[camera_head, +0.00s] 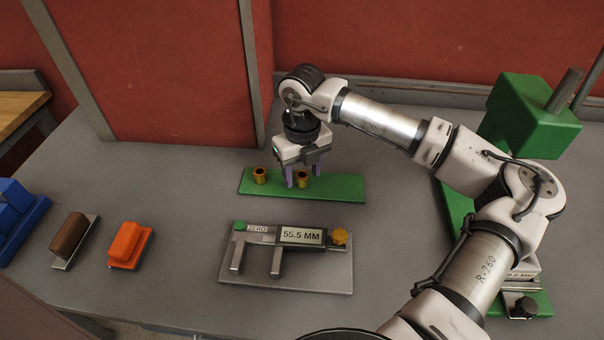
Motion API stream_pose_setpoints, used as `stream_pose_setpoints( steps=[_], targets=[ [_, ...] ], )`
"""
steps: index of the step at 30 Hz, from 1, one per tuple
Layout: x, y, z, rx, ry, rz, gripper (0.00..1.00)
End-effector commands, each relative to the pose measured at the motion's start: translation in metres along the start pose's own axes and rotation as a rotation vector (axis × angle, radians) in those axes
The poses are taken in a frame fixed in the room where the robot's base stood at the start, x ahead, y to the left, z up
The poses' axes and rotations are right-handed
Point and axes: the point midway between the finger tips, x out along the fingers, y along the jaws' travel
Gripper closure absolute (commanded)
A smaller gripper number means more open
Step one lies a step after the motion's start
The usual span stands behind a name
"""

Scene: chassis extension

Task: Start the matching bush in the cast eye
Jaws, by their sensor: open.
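Two brass-coloured bushes, a left one (260,175) and a right one (302,180), stand upright on a green board (345,188). My gripper (303,174) points down with its purple fingers apart, at the right bush. One finger shows on each side of that bush in this view; I cannot tell whether they touch it. The left bush stands free. A caliper gauge (290,275) in front of the board reads 55.5 MM. I cannot make out the cast eye; a light block with partly hidden "MM" lettering (524,272) sits at the green press.
The green press (530,115) stands at the right, partly behind my arm. An orange-handled block (128,243), a brown-handled brush (73,240) and a blue object (17,215) lie at the left. The grey bench (175,205) is clear between them and the board.

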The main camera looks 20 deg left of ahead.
Motion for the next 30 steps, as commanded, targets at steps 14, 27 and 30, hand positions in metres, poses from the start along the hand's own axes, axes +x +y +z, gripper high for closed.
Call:
stream_pose_setpoints(
  steps=[14, 27, 30],
  targets=[
    [0.0029, 0.0000, 0.0001, 0.000, -0.001, -0.001, 0.77],
    [0.0013, -0.0001, 0.0003, 0.000, -0.001, -0.001, 1.00],
    [-0.0034, -0.0004, 0.0005, 0.000, -0.002, -0.002, 1.00]
  ],
)
